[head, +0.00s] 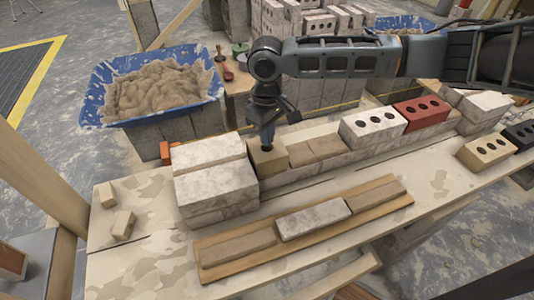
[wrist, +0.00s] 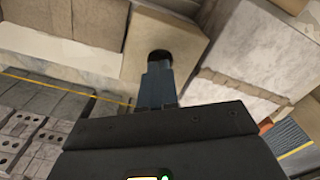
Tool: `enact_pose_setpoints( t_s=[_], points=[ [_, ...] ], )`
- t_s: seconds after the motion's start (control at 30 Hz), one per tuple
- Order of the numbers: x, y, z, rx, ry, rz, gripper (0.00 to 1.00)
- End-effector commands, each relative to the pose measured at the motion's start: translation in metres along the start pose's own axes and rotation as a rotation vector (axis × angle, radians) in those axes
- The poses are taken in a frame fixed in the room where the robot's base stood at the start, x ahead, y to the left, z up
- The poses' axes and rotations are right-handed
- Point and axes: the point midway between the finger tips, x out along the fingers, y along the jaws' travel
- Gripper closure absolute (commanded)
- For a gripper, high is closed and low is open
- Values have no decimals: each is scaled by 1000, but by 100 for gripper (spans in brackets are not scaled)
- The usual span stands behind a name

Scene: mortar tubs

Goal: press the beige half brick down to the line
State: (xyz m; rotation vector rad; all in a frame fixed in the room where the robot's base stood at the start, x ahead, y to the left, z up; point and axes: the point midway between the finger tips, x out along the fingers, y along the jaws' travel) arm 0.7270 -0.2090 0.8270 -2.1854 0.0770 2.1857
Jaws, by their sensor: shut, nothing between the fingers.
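The beige half brick (head: 272,164) sits on the wall course, just right of the stacked pale bricks. In the wrist view the half brick (wrist: 187,38) shows its top face with one dark hole. My gripper (head: 267,145) points down over it with its fingers shut and empty. In the wrist view the fingertips (wrist: 159,62) overlap the edge of the hole; I cannot tell whether they touch the brick. A thin yellow line (head: 345,104) runs behind the wall, and it also shows in the wrist view (wrist: 40,81).
Pale stacked bricks (head: 212,180) stand close left of the half brick. A white holed brick (head: 372,130) and a red holed brick (head: 421,112) sit on the wall to the right. A blue mortar tub (head: 98,100) stands behind. A plank (head: 300,232) with bricks lies in front.

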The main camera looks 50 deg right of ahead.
Motion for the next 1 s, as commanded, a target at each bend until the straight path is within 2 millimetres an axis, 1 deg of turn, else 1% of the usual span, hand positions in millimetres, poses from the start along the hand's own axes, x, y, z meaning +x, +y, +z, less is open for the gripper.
enact_pose_setpoints(
  t_s=[0.27,0.9,1.0],
  points=[
    [2,0,0,0,0,0,100],
    [17,0,0,1,0,0,100],
    [16,0,0,1,0,0,100]
  ],
)
